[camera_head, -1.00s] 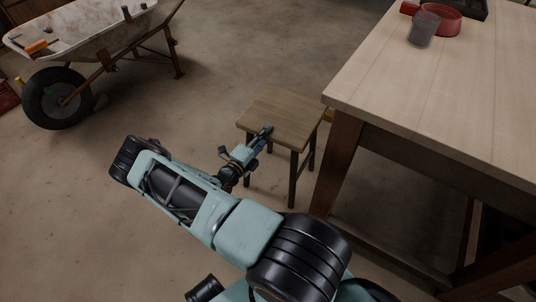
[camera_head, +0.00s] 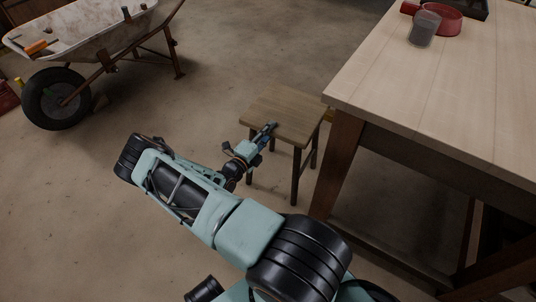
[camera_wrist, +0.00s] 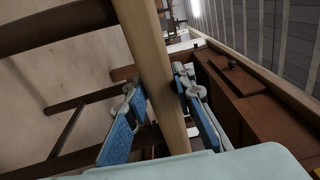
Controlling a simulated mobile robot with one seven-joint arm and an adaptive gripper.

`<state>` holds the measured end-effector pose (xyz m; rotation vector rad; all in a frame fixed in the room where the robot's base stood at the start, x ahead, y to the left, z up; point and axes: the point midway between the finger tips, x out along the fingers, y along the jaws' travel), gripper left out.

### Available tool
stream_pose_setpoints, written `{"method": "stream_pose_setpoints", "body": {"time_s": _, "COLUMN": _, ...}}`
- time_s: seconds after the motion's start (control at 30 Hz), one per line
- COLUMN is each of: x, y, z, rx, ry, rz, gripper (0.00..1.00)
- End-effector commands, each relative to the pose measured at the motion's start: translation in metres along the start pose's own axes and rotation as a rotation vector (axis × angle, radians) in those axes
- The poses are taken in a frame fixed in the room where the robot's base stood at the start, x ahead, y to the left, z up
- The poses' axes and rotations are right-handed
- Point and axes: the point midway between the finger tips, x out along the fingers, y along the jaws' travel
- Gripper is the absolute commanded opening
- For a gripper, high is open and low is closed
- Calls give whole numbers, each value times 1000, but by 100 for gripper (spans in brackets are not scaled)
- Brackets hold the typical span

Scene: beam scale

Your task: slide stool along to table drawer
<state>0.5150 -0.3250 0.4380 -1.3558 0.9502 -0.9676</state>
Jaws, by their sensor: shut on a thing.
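The stool, with a square wooden seat (camera_head: 285,108) and dark legs, stands upright on the floor left of the table (camera_head: 450,90) in the head view. My gripper (camera_head: 270,129) is shut on the near edge of its seat. In the wrist view, the blue-padded fingers of my gripper (camera_wrist: 160,95) lie on both sides of the seat slab (camera_wrist: 153,60). A dark brown drawer front (camera_wrist: 232,75) with a small handle shows at the right of the wrist view. The drawer is hidden in the head view.
The table's near leg (camera_head: 337,162) stands close to the right of the stool. A red pan (camera_head: 440,18) and a grey cup (camera_head: 424,30) are on the tabletop. A wheelbarrow (camera_head: 90,40) stands at the upper left. The floor between is clear.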

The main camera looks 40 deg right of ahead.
Motion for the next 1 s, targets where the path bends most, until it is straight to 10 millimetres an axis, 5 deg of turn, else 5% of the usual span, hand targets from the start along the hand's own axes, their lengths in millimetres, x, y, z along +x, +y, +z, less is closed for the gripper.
{"method": "stream_pose_setpoints", "body": {"time_s": 1.0, "x": 32, "y": 2, "z": -3, "rx": 1, "ry": 5, "rz": 0, "gripper": 0}}
